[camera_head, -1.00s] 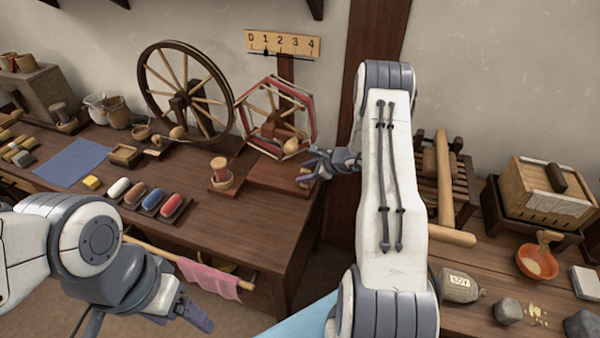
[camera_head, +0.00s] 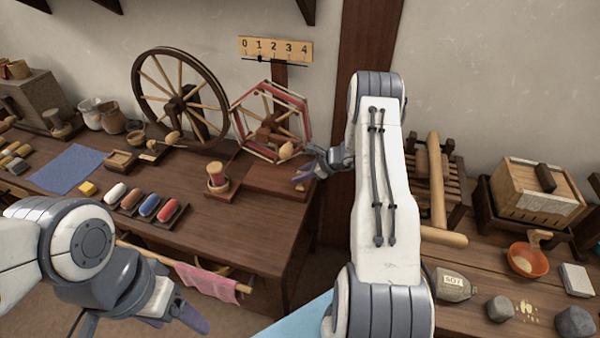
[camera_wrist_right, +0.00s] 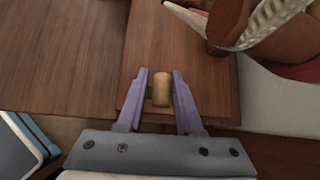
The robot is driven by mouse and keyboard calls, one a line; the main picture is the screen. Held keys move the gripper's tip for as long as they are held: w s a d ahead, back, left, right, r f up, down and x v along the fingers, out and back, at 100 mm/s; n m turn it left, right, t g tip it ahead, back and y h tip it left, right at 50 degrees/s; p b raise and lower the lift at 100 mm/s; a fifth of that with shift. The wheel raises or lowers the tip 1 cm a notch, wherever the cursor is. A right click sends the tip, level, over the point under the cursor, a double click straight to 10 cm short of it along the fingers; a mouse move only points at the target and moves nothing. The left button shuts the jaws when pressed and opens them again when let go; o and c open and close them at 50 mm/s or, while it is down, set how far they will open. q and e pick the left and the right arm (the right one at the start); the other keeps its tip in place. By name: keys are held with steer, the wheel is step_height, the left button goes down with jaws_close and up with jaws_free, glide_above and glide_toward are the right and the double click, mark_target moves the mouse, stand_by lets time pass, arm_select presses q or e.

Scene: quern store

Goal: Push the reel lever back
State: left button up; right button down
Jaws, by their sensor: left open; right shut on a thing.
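The hexagonal reel (camera_head: 270,122), wound with red yarn, stands on its wooden base (camera_head: 272,176) at the bench's right end. My right gripper (camera_head: 308,168) is low beside the reel's right side. In the right wrist view, its two purple fingers (camera_wrist_right: 160,90) are shut on a pale wooden knob (camera_wrist_right: 162,92), which looks like the reel lever's end. The lever's stem is mostly hidden. Part of the reel (camera_wrist_right: 240,22) shows at the top right there. My left gripper (camera_head: 190,315) is open and empty in front of the bench, far from the reel.
A spoked wheel (camera_head: 143,95) stands left of the reel. A number scale (camera_head: 275,48) hangs above, its black marker near 1. A wooden post (camera_head: 368,40) rises behind my right arm.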

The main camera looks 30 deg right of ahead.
steer(key=shift+w+d, duration=0.1)
steer(key=shift+d, duration=0.3)
steer(key=c, duration=0.7)
jaws_free()
steer(key=shift+f, duration=0.15)
steer(key=shift+a, duration=0.1)
steer(key=v, duration=1)
steer(key=shift+r+b, duration=0.2)
steer(key=shift+b, duration=0.1)
